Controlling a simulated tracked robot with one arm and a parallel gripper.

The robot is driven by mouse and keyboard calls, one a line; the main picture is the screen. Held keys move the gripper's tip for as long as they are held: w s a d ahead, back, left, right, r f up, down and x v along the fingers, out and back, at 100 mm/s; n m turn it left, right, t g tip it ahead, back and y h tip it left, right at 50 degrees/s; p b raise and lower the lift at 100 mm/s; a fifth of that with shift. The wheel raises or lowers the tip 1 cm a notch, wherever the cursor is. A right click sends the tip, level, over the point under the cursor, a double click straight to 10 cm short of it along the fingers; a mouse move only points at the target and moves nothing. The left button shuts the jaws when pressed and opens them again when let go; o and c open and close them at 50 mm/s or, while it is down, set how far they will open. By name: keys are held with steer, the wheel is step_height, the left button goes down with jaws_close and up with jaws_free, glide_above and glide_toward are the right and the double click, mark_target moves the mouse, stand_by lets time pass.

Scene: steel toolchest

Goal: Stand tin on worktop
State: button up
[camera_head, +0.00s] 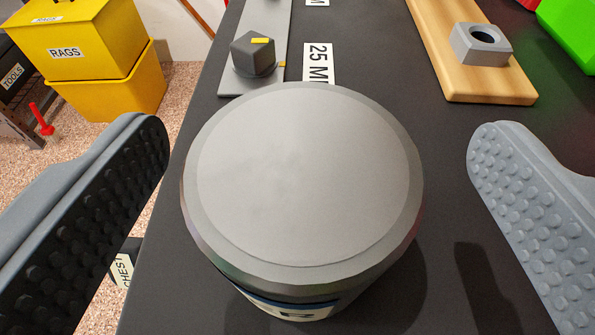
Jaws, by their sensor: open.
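The tin (302,180) is a round can with a grey lid, seen from above in the head camera view. It appears to stand upright on the dark worktop (460,225), near the worktop's left edge. Part of a label with lettering shows low on its near side. My gripper (318,160) is open, with one studded finger on each side of the tin. Gaps show between the tin and both fingers, wider on the right. The tin's base is mostly hidden under its lid.
A green object (572,30) is far right. A yellow RAGS bin (85,60) stands on the floor left.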

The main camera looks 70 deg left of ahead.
mark_target(307, 114)
steer(key=shift+f+b+x, duration=0.25)
steer(key=shift+b+x, duration=0.15)
steer(key=shift+x, duration=1.5)
steer(key=shift+s, duration=0.2)
steer(key=c, duration=1.4)
steer(key=shift+r, duration=0.15)
